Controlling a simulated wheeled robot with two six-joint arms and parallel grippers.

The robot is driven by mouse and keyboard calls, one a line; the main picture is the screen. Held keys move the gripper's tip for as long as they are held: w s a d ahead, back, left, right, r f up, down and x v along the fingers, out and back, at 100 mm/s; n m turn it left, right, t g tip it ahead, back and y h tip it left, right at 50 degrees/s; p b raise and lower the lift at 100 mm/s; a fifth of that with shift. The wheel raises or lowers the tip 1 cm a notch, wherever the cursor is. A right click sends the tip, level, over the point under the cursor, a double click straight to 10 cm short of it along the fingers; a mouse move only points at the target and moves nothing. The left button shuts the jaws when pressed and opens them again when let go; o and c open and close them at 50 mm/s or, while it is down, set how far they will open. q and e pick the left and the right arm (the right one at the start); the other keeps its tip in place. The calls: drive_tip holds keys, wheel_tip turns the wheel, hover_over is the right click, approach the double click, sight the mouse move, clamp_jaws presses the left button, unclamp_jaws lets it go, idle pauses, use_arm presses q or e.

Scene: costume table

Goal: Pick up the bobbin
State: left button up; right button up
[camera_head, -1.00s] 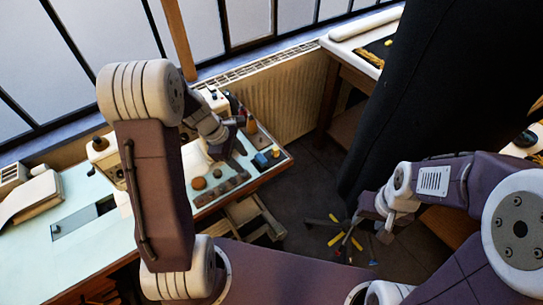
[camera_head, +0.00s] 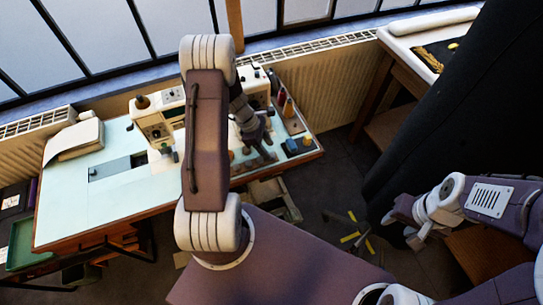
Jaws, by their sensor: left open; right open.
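I cannot single out the bobbin for certain; several small items lie at the right end of the pale blue sewing table (camera_head: 90,205). Among them are a blue block (camera_head: 291,146) and a small yellow piece (camera_head: 307,141) beside it. Small brown round things lie there too, partly hidden by my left arm and gripper. My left gripper (camera_head: 264,152) is open and points down over these items, left of the blue block; I cannot tell whether it touches any. My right gripper (camera_head: 402,228) is open, away from the table at the right.
A white sewing machine (camera_head: 155,122) stands on the table, partly behind my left arm. Upright coloured bottles or spools (camera_head: 287,106) stand at the table's back right. A black drape (camera_head: 450,125) hangs at the right. A radiator (camera_head: 335,92) runs behind.

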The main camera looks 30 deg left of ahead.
sight(273, 156)
use_arm(q)
drive_tip(key=x, duration=0.3)
drive_tip(key=shift+w+f, duration=0.25)
drive_tip(key=shift+s, duration=0.15)
clamp_jaws()
drive_tip(key=shift+r, duration=0.1)
drive_tip(key=r, duration=0.4)
drive_tip(key=shift+d+r, duration=0.2)
drive_tip(key=shift+d, duration=0.05)
drive_tip(key=s+d+r, duration=0.4)
drive_tip(key=d+r, duration=0.2)
drive_tip(key=d, duration=0.4)
drive_tip(key=shift+d+r, duration=0.25)
